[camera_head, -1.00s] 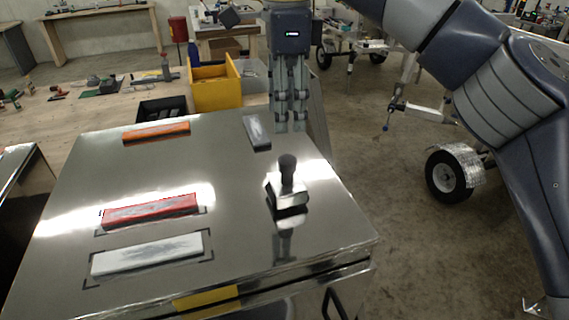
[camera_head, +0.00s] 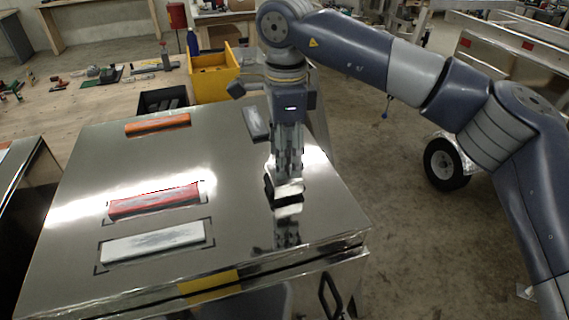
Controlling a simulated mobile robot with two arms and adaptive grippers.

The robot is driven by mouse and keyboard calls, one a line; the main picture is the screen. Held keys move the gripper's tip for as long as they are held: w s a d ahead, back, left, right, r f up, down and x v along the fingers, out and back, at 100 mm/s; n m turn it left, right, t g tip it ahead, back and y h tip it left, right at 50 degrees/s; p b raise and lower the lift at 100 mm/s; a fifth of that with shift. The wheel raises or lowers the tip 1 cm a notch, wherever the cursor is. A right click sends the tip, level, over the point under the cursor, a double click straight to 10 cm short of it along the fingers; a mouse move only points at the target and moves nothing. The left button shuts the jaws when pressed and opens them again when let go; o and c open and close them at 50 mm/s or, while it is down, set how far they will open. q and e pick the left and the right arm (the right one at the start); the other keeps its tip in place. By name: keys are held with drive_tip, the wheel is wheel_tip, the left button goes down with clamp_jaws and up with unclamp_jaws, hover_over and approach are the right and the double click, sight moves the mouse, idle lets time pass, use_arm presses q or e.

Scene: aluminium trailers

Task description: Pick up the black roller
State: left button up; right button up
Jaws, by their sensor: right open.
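An upright tool with a silver block and dark base (camera_head: 287,191) stands near the right side of the shiny metal table top (camera_head: 250,180); it appears to be the black roller. Its black knob handle is now hidden behind the fingers. My right gripper (camera_head: 288,168) points straight down over it, with its fingers around or just in front of the handle; I cannot tell which. The gripper is open. My left gripper is not in view.
Orange (camera_head: 158,124), red (camera_head: 154,199) and white (camera_head: 154,242) bars lie on the table top, and a grey bar (camera_head: 256,124) lies close behind my right gripper. A yellow bin (camera_head: 213,75) stands on the wooden bench behind. The table's middle is clear.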

drive_tip(key=shift+a, duration=0.1)
drive_tip(key=shift+c, duration=1.1)
clamp_jaws()
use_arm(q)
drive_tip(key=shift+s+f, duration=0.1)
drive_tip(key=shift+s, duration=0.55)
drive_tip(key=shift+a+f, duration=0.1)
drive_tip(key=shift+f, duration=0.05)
use_arm(e)
drive_tip(key=shift+r, duration=0.1)
drive_tip(key=shift+r+b, duration=0.5)
drive_tip(key=shift+r, duration=0.05)
wheel_tip(320, 180, up, 2)
drive_tip(key=shift+s+r+b, duration=0.1)
drive_tip(key=shift+b, duration=0.55)
use_arm(q)
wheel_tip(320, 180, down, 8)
drive_tip(key=b, duration=0.5)
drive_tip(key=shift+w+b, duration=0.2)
drive_tip(key=shift+b, duration=0.2)
use_arm(e)
drive_tip(key=s+a, duration=0.2)
drive_tip(key=s, duration=0.5)
drive_tip(key=s+a+r, duration=0.1)
drive_tip(key=s+a, duration=0.1)
drive_tip(key=s, duration=0.6)
drive_tip(key=shift+s+r, duration=0.2)
drive_tip(key=shift+r, duration=0.05)
